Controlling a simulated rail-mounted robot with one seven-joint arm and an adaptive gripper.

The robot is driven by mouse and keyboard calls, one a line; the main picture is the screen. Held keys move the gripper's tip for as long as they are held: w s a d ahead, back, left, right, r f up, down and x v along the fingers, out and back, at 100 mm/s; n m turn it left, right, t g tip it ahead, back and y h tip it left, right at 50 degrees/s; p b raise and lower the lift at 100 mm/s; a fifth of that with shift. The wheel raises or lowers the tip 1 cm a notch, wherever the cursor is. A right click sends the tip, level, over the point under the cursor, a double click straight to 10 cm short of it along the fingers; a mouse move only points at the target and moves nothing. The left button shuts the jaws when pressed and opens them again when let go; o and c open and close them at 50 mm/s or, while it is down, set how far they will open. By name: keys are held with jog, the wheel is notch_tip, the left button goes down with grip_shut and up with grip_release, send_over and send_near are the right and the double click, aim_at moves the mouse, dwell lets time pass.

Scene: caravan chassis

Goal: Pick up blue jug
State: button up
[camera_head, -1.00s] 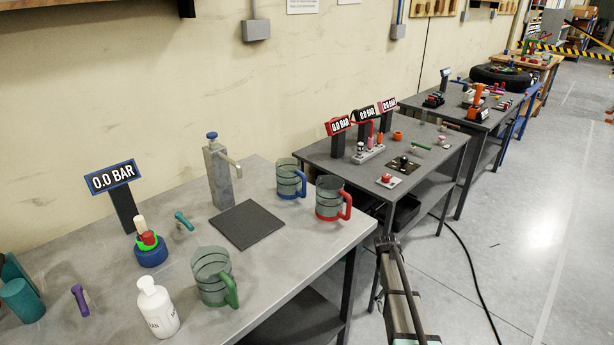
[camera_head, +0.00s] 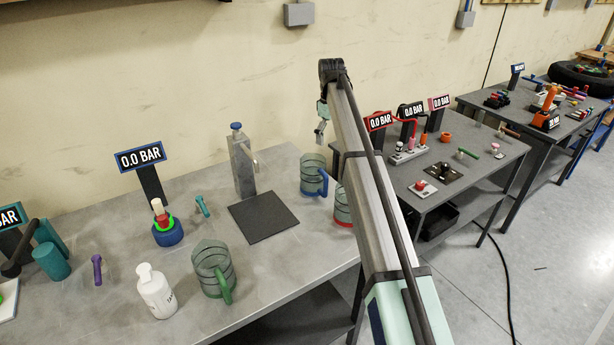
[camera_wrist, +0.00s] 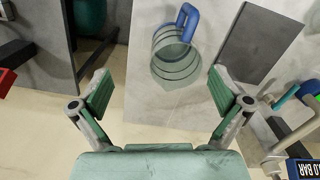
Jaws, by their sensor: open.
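The blue jug (camera_head: 313,176) is a clear, ringed jug with a blue handle and stands upright near the back right of the near table. In the wrist view the blue jug (camera_wrist: 176,57) lies ahead of my gripper (camera_wrist: 158,88), roughly between the fingers and beyond their tips, with its handle at the top. My gripper is open and empty, and does not touch the jug. In the head view my gripper (camera_head: 321,122) is small and partly hidden at the end of my raised arm, above the jug.
A red-handled jug (camera_head: 342,207) stands close to the blue one, partly hidden by my arm. A green-handled jug (camera_head: 213,270), a white bottle (camera_head: 155,291), a black mat (camera_head: 263,217) and a grey tap post (camera_head: 242,168) share the table. The wall is close behind.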

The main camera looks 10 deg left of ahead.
jog(key=a+r, duration=0.4)
jog(key=n+p, duration=0.1)
jog(key=p, duration=0.3)
send_near(317, 169)
jog(key=w+f, duration=0.3)
jog(key=f, duration=0.4)
jog(key=shift+f+p, duration=1.4)
jog(key=shift+f, duration=1.2)
jog(key=c, duration=0.9)
